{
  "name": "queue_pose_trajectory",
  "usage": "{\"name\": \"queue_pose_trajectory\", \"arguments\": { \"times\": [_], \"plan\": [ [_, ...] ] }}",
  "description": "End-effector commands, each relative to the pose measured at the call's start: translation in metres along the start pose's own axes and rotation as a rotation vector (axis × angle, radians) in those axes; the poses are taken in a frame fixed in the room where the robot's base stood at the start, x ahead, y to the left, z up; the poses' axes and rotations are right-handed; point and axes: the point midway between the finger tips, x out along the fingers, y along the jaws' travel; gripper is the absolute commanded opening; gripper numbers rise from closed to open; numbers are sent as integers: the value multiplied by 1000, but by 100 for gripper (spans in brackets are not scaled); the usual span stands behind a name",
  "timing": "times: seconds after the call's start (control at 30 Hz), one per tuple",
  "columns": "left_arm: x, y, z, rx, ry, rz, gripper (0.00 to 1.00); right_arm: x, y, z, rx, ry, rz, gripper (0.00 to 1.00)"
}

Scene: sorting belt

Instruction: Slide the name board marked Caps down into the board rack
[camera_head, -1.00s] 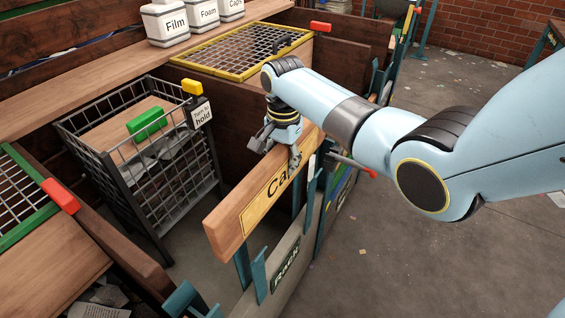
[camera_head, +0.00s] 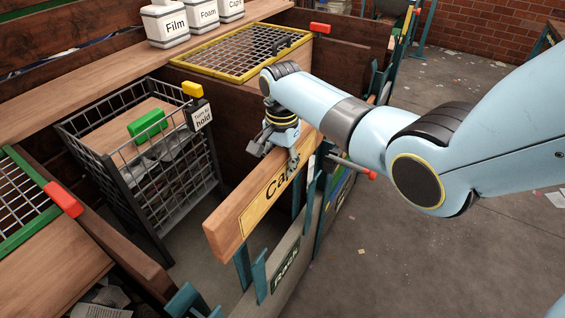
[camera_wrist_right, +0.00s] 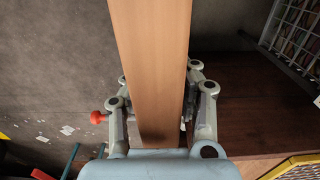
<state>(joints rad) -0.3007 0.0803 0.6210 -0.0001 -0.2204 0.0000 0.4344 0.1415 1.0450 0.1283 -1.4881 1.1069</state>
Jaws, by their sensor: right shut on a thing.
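The Caps name board (camera_head: 240,213) is a long wooden plank with a yellow label, partly hidden by my gripper. My right gripper (camera_head: 291,158) is shut on its top edge. In the right wrist view the board (camera_wrist_right: 152,70) runs up between the two fingers of the gripper (camera_wrist_right: 160,115). The board rack (camera_head: 298,243) carries a "Rack" sign and teal uprights and stands under the board. The board is above the rack's grey panel, along its line; I cannot tell how far it sits between the uprights. My left gripper is not in view.
A wire cage cart (camera_head: 150,175) with a "Turn to hold" tag stands left of the board. A yellow-rimmed mesh bin (camera_head: 190,67) is behind. White Film, Foam and Caps tubs (camera_head: 168,24) stand on the back ledge. A red-ended lever (camera_head: 350,166) sits beside the gripper. Open floor lies to the right.

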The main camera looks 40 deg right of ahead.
Motion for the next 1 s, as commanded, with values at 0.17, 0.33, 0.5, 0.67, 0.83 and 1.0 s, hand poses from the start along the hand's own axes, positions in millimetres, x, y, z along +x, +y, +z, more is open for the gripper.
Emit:
{"name": "queue_pose_trajectory", "arguments": {
  "times": [0.17, 0.33, 0.5, 0.67, 0.83, 1.0],
  "plan": [
    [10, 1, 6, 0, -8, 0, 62, 12, -1, -1, 0, 1, -2, 0],
    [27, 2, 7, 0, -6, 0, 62, 37, -1, -1, 0, 1, -2, 0],
    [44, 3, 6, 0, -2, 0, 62, 60, -1, -1, 0, 1, -2, 0],
    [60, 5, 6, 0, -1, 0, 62, 83, -1, -1, 0, 1, -3, 0],
    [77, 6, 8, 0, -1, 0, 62, 106, -1, -1, 0, 1, -2, 0],
    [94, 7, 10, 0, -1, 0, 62, 129, -2, -1, 0, 1, -2, 0]
  ]
}}
